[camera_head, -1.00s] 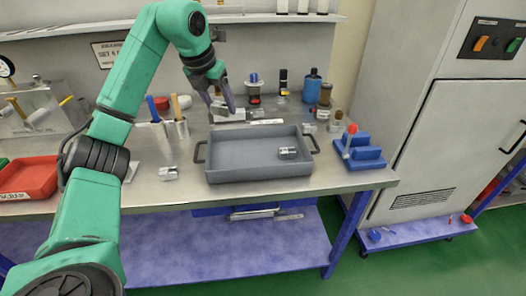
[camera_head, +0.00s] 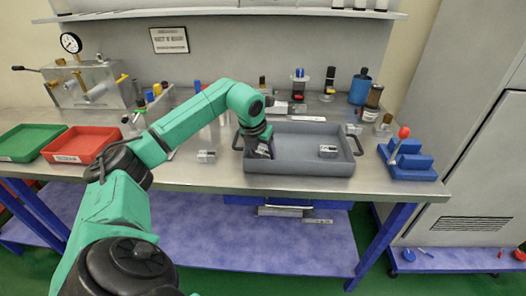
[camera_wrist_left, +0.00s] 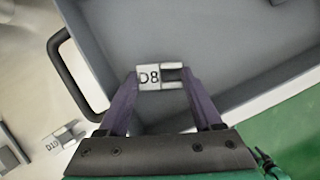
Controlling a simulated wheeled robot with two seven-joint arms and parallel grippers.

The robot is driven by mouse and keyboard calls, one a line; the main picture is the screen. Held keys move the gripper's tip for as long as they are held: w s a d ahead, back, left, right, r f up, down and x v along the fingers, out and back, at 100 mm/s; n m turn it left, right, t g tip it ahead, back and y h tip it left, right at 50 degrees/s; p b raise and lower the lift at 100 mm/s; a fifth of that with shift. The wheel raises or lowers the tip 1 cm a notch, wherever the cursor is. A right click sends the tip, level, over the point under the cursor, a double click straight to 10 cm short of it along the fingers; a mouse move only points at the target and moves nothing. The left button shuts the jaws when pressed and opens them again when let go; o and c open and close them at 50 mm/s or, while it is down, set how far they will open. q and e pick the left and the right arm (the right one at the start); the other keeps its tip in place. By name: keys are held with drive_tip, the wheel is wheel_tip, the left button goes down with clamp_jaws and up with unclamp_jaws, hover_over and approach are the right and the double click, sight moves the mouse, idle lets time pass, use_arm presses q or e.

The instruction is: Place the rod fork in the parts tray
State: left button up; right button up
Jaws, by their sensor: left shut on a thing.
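My left gripper (camera_head: 262,155) is low inside the left end of the grey parts tray (camera_head: 300,168), near its left handle. In the left wrist view the purple fingers of the gripper (camera_wrist_left: 163,88) are shut on the rod fork (camera_wrist_left: 151,77), a small silver piece marked D8 with two prongs pointing right. The grey tray floor (camera_wrist_left: 225,45) lies beneath it. I cannot tell whether the fork touches the floor. In the head view the gripper hides the fork. My right gripper is not in view.
Another silver piece (camera_head: 328,151) lies in the tray's right part. A similar one marked D10 (camera_wrist_left: 60,140) lies on the bench left of the tray. A red bin (camera_head: 82,144) and green bin (camera_head: 28,142) stand far left, a blue fixture (camera_head: 408,160) right. The tray's middle is clear.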

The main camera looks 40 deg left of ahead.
use_arm(q)
drive_tip(key=o, duration=1.1)
drive_tip(key=v, duration=1.2)
drive_tip(key=shift+r, duration=0.1)
